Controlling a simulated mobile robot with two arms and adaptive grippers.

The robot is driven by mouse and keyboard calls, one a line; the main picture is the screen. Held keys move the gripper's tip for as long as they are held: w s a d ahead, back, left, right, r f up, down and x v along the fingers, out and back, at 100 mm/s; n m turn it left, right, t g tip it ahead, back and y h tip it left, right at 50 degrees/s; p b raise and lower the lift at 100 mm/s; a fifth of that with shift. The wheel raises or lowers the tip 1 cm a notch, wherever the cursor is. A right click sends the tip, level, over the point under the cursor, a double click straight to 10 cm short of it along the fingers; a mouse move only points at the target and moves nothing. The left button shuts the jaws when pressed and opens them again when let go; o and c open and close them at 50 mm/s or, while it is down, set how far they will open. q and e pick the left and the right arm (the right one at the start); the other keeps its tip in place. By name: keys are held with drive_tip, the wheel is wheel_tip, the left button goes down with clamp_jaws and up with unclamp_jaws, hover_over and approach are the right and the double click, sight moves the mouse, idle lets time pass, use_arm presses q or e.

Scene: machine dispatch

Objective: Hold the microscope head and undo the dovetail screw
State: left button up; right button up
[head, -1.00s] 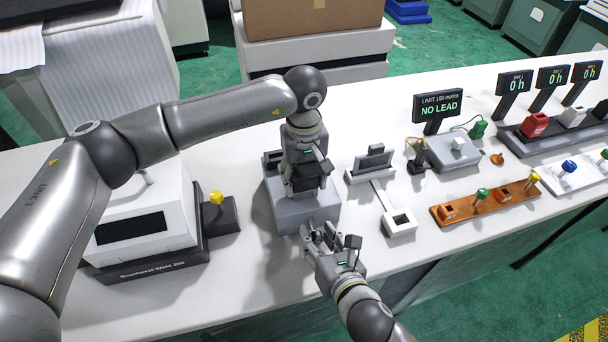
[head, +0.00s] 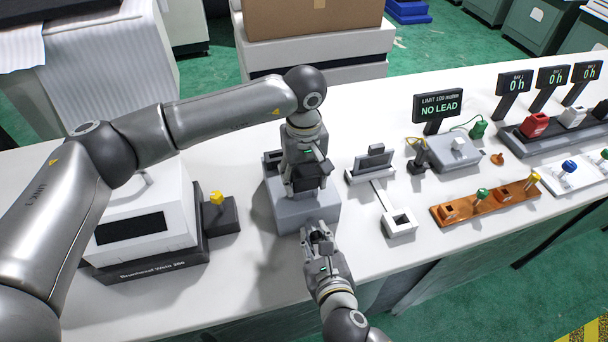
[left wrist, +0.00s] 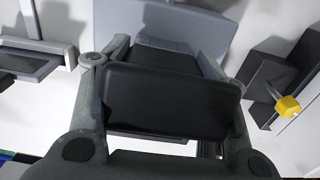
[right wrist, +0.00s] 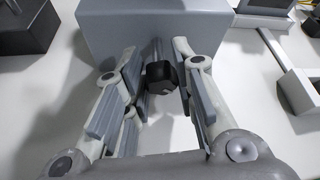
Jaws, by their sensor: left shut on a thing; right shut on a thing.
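The microscope's grey base (head: 290,216) stands on the white bench in the middle of the head view. My left gripper (head: 306,180) is over it, shut on the dark microscope head (left wrist: 170,100), which sits between its fingers in the left wrist view. The dovetail screw's black knob (right wrist: 161,76) is at the near face of the grey base, which also shows in the right wrist view (right wrist: 115,28). My right gripper (head: 318,233) is shut on this knob, with a finger on either side.
Left of the microscope stand a white boxy machine (head: 150,215) and a dark block with a yellow knob (head: 216,198). Right of it are a grey stand (head: 370,172) and a small square white holder (head: 399,224). A "NO LEAD" display (head: 438,107) stands farther back.

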drive_tip(key=shift+a+f+n+t+h, duration=0.1)
drive_tip(key=shift+n+t+h, duration=0.3)
drive_tip(key=shift+n+h, duration=0.55)
drive_tip(key=shift+n, duration=0.85)
drive_tip(key=shift+s+a+f+n+t+h, duration=0.1)
drive_tip(key=shift+n+t+h, duration=0.4)
drive_tip(key=shift+n, duration=0.3)
drive_tip(key=shift+n+t+h, duration=0.35)
drive_tip(key=shift+n+t, duration=0.05)
drive_tip(key=shift+n, duration=0.6)
drive_tip(key=shift+f+n+t, duration=0.1)
drive_tip(key=shift+n+t, duration=0.4)
drive_tip(key=shift+n, duration=0.6)
drive_tip(key=o, duration=1)
